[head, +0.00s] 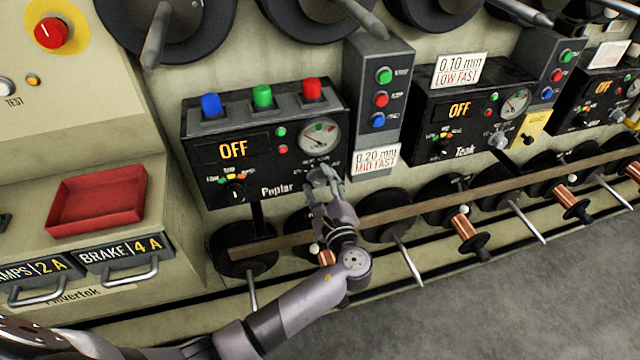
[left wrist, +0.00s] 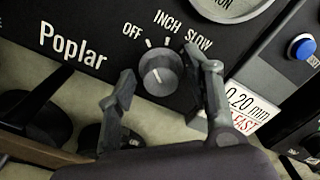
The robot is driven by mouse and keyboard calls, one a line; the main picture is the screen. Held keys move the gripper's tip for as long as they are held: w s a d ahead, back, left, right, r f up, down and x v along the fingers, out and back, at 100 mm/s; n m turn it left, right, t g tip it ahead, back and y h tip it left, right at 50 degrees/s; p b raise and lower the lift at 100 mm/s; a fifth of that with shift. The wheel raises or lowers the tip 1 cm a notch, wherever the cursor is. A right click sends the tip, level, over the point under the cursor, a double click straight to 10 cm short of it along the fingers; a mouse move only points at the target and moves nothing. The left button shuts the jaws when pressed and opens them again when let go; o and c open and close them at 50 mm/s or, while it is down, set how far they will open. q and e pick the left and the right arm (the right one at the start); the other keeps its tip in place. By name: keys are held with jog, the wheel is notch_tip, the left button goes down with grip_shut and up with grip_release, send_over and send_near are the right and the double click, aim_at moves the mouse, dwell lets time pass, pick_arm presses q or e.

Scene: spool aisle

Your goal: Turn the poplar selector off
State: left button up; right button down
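The Poplar control box (head: 225,140) is black, at the left centre of the head view, and its amber display reads OFF. Its selector is a small dark round knob (left wrist: 160,73) right of the word Poplar, with OFF, INCH and SLOW printed above it. I cannot tell for sure which mark its pointer faces. My left gripper (head: 323,182) is in front of the box's lower right corner and hides the selector in the head view. In the left wrist view the left gripper (left wrist: 162,88) is open, with a finger on either side of the knob; contact is not clear. My right gripper is not in view.
A second dial (head: 235,192) is at the box's lower left. Blue, green and red buttons (head: 262,97) stand on top. The Teak box (head: 428,115) is to the right. A long wooden bar (head: 440,205) and several copper spools (head: 463,225) run below. Grey floor lies at lower right.

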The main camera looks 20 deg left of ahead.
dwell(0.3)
pick_arm(q)
jog(key=v, duration=1.2)
jog(key=s+a+f+n+g+h+p, duration=0.1)
jog(key=s+a+f+g+h, duration=0.15)
jog(key=f, duration=0.85)
jog(key=s+a+f+n+g+h, duration=0.1)
jog(key=s+f+g+h, duration=0.2)
jog(key=f, duration=0.8)
jog(key=s+a+f+n+g+h+p, duration=0.15)
jog(key=s+f, duration=0.25)
jog(key=f, duration=0.6)
jog(key=s+a+f+n+g+h, duration=0.1)
jog(key=s+f+n, duration=0.4)
jog(key=s, duration=0.5)
jog(key=s+a+f+n+g+h, duration=0.1)
jog(key=s+a+f+n+g, duration=0.2)
jog(key=s+f, duration=0.3)
jog(key=s+a+f+n+g+h, duration=0.1)
jog(key=s+a+f+n+g, duration=0.2)
jog(key=s, duration=1.2)
jog(key=shift+s+a+f+n+p, duration=0.1)
jog(key=shift+a+f+n+p, duration=0.1)
jog(key=shift+f+n, duration=0.7)
jog(key=shift+s+a+f+n+p, duration=0.1)
jog(key=shift+a+f+n+p, duration=0.1)
jog(key=shift+f+n, duration=0.7)
